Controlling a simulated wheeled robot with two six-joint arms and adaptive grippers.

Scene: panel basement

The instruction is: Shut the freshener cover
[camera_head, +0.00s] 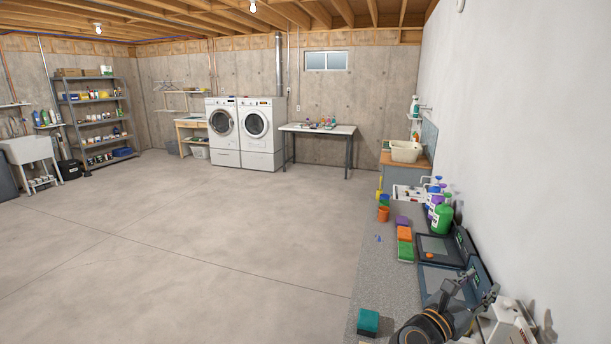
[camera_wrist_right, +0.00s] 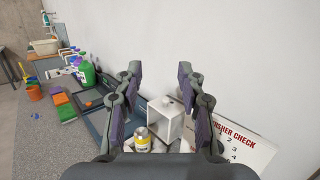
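A white box-shaped housing (camera_wrist_right: 189,127), which looks like the freshener, stands near the wall in the right wrist view, with an open cavity facing me. Whether its cover is the raised part is unclear. A small can with a yellow band (camera_wrist_right: 142,137) is beside it on the left. In the head view the white housing (camera_head: 499,328) is partly hidden by my right arm at the bottom right. My right gripper (camera_wrist_right: 159,72) is open and empty, its fingers spread above and in front of the housing; it also shows in the head view (camera_head: 468,294). My left gripper is out of view.
Dark open cases (camera_head: 440,250) lie along the wall on the grey counter (camera_head: 378,285). The floor left is clear.

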